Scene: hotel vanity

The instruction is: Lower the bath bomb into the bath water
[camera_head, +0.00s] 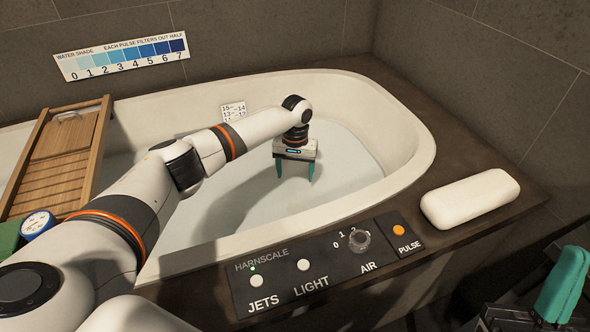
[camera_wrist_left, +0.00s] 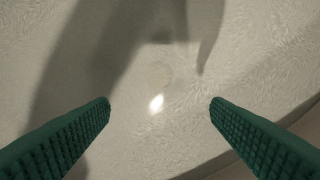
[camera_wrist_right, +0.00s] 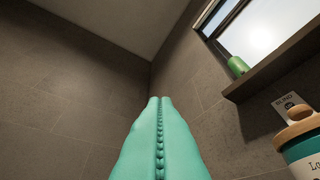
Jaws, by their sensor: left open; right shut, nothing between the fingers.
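The white bath (camera_head: 395,105) holds clear, rippled bath water (camera_head: 345,160). My left gripper (camera_head: 295,177) is above the water, pointing down, with its fingers apart and nothing between them. In the left wrist view its open fingers (camera_wrist_left: 160,108) frame the water, with a bright glint and a faint pale round patch there. I cannot make out a bath bomb in any view. My right gripper (camera_head: 565,285) is at the lower right, outside the bath; the right wrist view shows its fingers (camera_wrist_right: 160,100) pressed together and empty.
A wooden bath tray (camera_head: 62,165) spans the bath at left, near a round blue-and-white dial (camera_head: 38,224). A control panel (camera_head: 320,268) with buttons and a knob lies on the front rim. A white cushion (camera_head: 470,198) rests at right. A jar (camera_wrist_right: 300,145) shows in the right wrist view.

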